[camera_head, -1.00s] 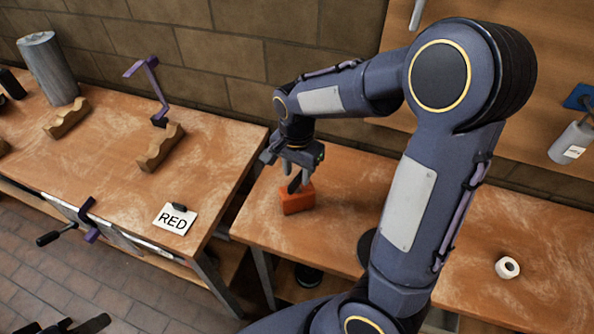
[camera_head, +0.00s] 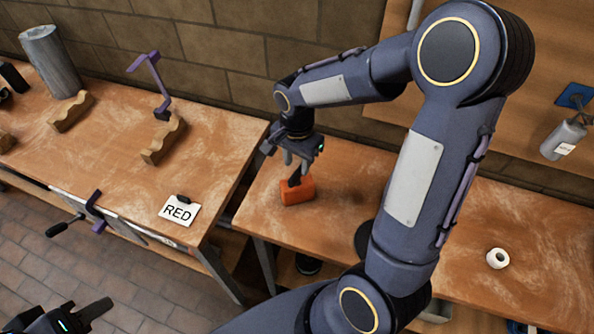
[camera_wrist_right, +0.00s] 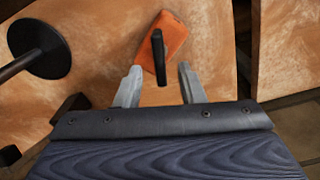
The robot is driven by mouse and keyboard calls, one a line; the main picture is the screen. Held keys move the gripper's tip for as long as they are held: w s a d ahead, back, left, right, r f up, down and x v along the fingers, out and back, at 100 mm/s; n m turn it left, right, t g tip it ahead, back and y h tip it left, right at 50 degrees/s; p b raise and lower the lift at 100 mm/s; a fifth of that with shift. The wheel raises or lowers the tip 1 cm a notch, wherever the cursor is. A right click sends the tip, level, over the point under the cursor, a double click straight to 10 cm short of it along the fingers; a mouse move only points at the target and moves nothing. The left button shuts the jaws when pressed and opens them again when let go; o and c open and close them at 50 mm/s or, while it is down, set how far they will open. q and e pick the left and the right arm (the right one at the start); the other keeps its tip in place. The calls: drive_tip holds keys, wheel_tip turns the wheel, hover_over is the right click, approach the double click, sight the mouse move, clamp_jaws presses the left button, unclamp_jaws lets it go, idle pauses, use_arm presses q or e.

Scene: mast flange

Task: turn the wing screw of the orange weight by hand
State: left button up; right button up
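The orange weight (camera_head: 299,192) stands on the right-hand bench, near its left end. Its dark wing screw (camera_head: 295,181) sticks up from it; in the right wrist view this wing screw (camera_wrist_right: 158,56) shows as a dark upright bar over the orange weight (camera_wrist_right: 172,38). My right gripper (camera_head: 296,167) is just above the weight. In the wrist view its two grey fingers (camera_wrist_right: 159,74) are apart, with the screw's near end between them and a gap on each side. My left gripper (camera_head: 80,316) is at the bottom left edge, partly cut off, far from the weight.
A gap separates the benches. A white roll (camera_head: 497,258) lies on the right bench (camera_head: 450,240). A dark round disc (camera_wrist_right: 39,48) is near the weight.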

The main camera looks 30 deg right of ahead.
sight(297, 171)
wheel_tip(297, 171, down, 6)
drive_tip(key=b, duration=0.3)
drive_tip(key=shift+r+b, duration=0.15)
drive_tip(key=shift+b, duration=0.15)
drive_tip(key=shift+r, duration=0.25)
drive_tip(key=shift+c, duration=0.9)
clamp_jaws()
drive_tip(key=shift+f+m+b, duration=0.15)
drive_tip(key=shift+m+b, duration=0.15)
drive_tip(key=shift+m, duration=1.3)
drive_tip(key=m, duration=0.5)
drive_tip(key=shift+b, duration=0.4)
drive_tip(key=shift+o, duration=0.9)
unclamp_jaws()
